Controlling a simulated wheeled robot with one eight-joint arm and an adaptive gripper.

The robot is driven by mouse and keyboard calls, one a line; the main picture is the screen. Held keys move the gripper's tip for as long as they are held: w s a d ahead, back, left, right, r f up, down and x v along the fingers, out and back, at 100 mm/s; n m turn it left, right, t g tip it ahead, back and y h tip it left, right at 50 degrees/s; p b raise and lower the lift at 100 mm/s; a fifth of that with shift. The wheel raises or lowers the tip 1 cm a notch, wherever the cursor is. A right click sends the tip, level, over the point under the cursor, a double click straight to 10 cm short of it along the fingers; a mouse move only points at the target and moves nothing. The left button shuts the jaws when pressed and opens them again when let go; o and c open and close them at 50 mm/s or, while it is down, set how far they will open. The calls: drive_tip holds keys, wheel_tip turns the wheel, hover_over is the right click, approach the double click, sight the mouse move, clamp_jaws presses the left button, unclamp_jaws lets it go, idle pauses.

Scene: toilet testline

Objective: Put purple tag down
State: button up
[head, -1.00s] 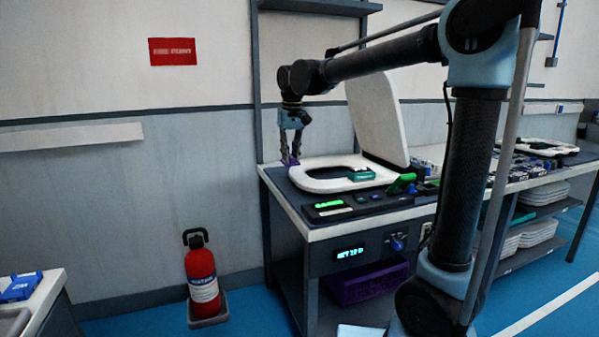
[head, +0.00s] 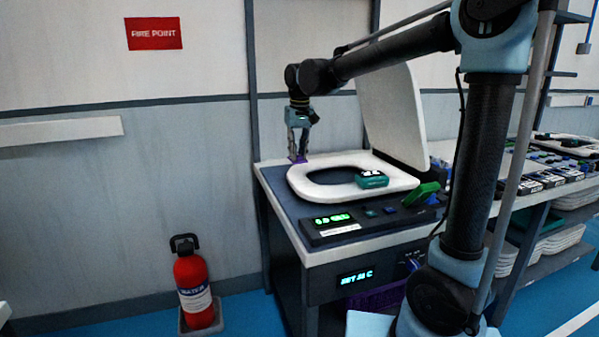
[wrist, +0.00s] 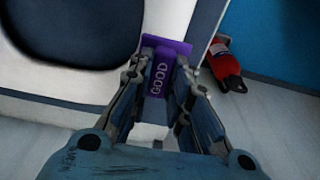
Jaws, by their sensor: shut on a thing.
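The purple tag (wrist: 159,75) carries the word "GOOD" in the wrist view. My gripper (wrist: 165,68) is shut on it, with a finger on either side. In the head view the tag (head: 299,160) shows small and purple at the fingertips. I cannot tell whether the tag touches the bench top.
A white toilet seat (head: 305,187) with raised lid (head: 392,115) stands on the bench, a teal device (head: 371,179) on its rim. A control panel (head: 335,222) lies in front. A red fire extinguisher (head: 195,285) stands on the floor at left.

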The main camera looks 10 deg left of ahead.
sight(299, 178)
drive_tip(key=shift+d+f, duration=0.15)
drive_tip(key=shift+f, duration=3)
drive_tip(key=o, duration=0.9)
drive_tip(key=shift+f, duration=0.1)
drive_tip(key=r, duration=0.4)
drive_tip(key=s+r, duration=0.1)
drive_tip(key=r, duration=0.7)
drive_tip(key=shift+s+d+r, duration=0.1)
drive_tip(key=shift+s+d, duration=0.05)
drive_tip(key=shift+d, duration=0.25)
